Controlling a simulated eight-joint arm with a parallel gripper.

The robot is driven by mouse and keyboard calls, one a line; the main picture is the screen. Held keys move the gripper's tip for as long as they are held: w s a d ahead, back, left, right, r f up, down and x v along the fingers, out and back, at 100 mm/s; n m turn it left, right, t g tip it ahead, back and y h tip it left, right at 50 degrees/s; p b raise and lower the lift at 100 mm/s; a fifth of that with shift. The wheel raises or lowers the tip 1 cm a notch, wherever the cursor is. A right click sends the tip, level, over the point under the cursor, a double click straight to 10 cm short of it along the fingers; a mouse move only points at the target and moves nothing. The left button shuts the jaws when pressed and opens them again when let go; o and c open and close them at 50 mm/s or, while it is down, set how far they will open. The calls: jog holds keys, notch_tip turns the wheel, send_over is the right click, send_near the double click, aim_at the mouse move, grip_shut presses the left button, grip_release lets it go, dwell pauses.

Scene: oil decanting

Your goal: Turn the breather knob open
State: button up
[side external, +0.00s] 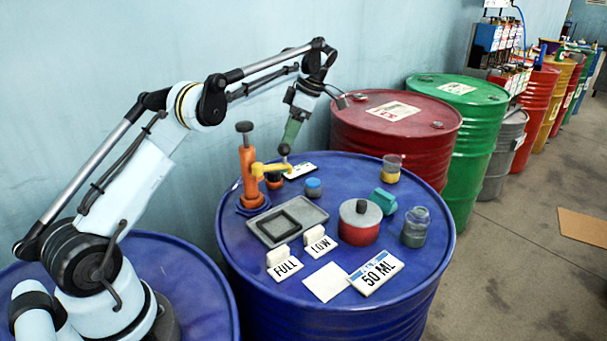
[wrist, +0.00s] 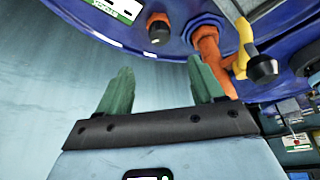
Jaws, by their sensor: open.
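A short dark knob with an orange-red part, which I take to be the breather knob, stands on the blue drum top beside the orange pump (side external: 249,172). In the side view the knob (side external: 273,183) is partly behind the pump's yellow arm (side external: 264,169). In the wrist view the knob (wrist: 158,30) is beyond the fingertips, near the top edge. My gripper (side external: 291,133) has green fingers and is above the drum, close to the dark end of the yellow arm. In the wrist view my gripper (wrist: 161,80) is open, with nothing between its fingers.
The blue drum (side external: 420,262) also carries a grey tray (side external: 308,213), a red pot (side external: 359,229), jars and FULL, LOW and 50 ML signs. The yellow arm (wrist: 243,40) with its dark end is right of my fingers. A red drum (side external: 345,130) stands behind.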

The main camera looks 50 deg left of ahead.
aim_at(274, 174)
jog(key=x, duration=1.1)
jog(key=shift+s+a+f, duration=0.1)
jog(key=shift+f, duration=0.25)
jog(key=c, duration=1.1)
jog(key=shift+o, duration=0.2)
jog(key=shift+m, duration=0.3)
jog(key=m+t+y, duration=0.1)
jog(key=m, duration=0.2)
jog(key=shift+s, duration=0.1)
jog(key=shift+m+t, duration=0.7)
jog(key=shift+m, duration=1.2)
jog(key=shift+y, duration=0.3)
